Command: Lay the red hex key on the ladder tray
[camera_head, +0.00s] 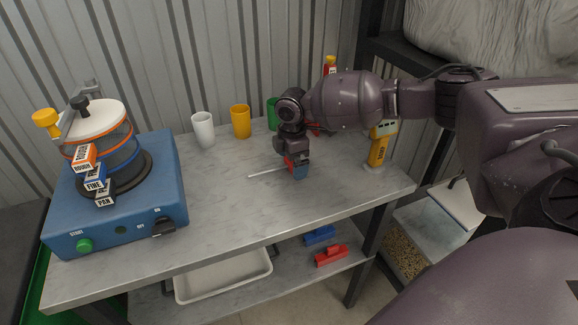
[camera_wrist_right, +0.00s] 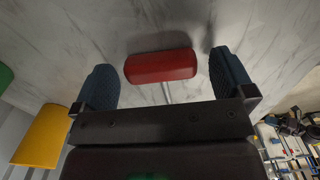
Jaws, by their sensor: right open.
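The red hex key shows in the right wrist view as a red handle (camera_wrist_right: 160,66) with a thin metal shaft on the grey marbled worktop. In the head view its shaft (camera_head: 264,173) points left from under my right gripper (camera_head: 296,172). That gripper is open, pointing down, its blue fingers on either side of the handle with gaps; it also shows in the wrist view (camera_wrist_right: 164,75). A pale flat tray-like surface (camera_head: 456,204) lies at the right, beyond the table; I cannot tell whether it is the ladder tray. My left gripper is not in view.
A blue sieve machine (camera_head: 165,190) stands at left. White (camera_head: 203,130), yellow (camera_head: 240,122) and green (camera_head: 272,113) cups line the back. A yellow device (camera_head: 378,150) stands at the right edge. A white tray (camera_head: 222,278) sits on the lower shelf. The table's front middle is clear.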

